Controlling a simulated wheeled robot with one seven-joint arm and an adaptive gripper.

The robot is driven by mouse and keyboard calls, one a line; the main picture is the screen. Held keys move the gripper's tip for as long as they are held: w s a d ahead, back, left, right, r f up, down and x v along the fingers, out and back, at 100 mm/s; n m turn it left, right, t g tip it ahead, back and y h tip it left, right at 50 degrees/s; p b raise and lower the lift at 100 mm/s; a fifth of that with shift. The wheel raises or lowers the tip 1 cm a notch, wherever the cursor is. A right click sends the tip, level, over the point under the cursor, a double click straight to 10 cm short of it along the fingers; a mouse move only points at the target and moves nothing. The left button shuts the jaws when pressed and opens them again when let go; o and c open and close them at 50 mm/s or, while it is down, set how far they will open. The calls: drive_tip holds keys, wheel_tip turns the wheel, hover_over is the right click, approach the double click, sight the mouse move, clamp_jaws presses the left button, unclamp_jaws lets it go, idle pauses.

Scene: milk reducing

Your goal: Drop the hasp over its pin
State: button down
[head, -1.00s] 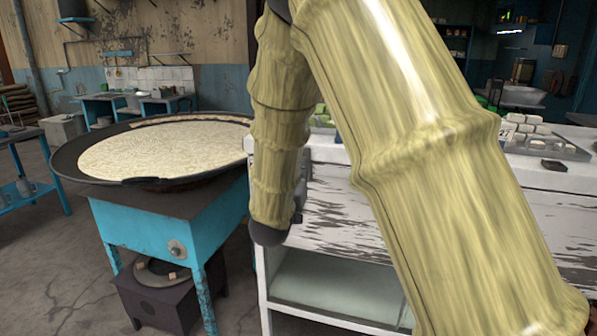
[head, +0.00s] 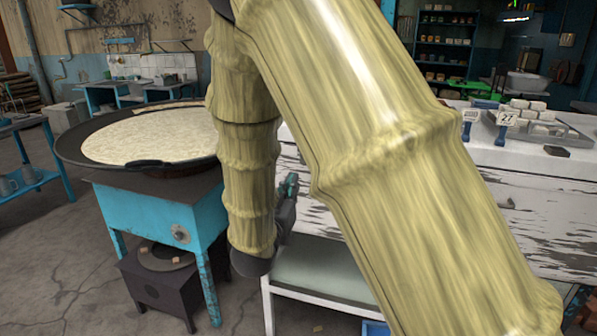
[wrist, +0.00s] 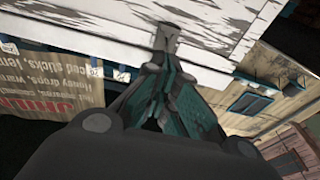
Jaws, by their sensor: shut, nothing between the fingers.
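My gripper (wrist: 165,45) is shut and empty in the wrist view, its teal-padded fingers coming together at grey tips. The tips overlap the white, paint-worn boards of the counter (wrist: 100,30); I cannot tell whether they touch. In the head view my gripper shows only partly, as a dark piece with teal (head: 289,190) beside my forearm, in front of the white counter (head: 470,185). I cannot make out the hasp or its pin in either view. A small dark fitting (head: 507,203) sits on the counter front to the right, but its kind is unclear.
A wide pan (head: 150,145) of pale liquid rests on a blue stand (head: 160,215) at left, over a dark burner (head: 160,285). A tray (head: 535,127) of white blocks and price tags (head: 507,118) stand on the counter. A printed sign (wrist: 60,80) hangs left in the wrist view.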

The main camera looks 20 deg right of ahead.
drive_tip(key=shift+s+a+f, duration=0.3)
drive_tip(key=shift+s+f, duration=0.1)
drive_tip(key=shift+f, duration=0.1)
drive_tip(key=shift+s+a+f, duration=0.3)
drive_tip(key=shift+s+f, duration=0.1)
drive_tip(key=shift+f, duration=0.1)
drive_tip(key=shift+f, duration=0.1)
drive_tip(key=s+f+n+g+y+p, duration=0.2)
drive_tip(key=s+f+y, duration=0.15)
drive_tip(key=f, duration=0.65)
drive_tip(key=s+f+n+g+y+p, duration=0.15)
drive_tip(key=s+f, duration=0.25)
drive_tip(key=f, duration=0.6)
drive_tip(key=s+f+n+g+y+p, duration=0.2)
drive_tip(key=s+f+g+y, duration=0.15)
drive_tip(key=f, duration=0.65)
drive_tip(key=s+f+n+g+y+p, duration=0.1)
drive_tip(key=s+f+g, duration=0.3)
drive_tip(key=s, duration=1.1)
drive_tip(key=s+a+f+n+g+y+p, duration=0.1)
drive_tip(key=s+f+g+y+p, duration=0.1)
drive_tip(key=s+f, duration=0.6)
drive_tip(key=s+g+y, duration=0.1)
drive_tip(key=s+g, duration=0.1)
drive_tip(key=s, duration=0.5)
drive_tip(key=shift+s+f, duration=0.15)
drive_tip(key=shift+d, duration=0.1)
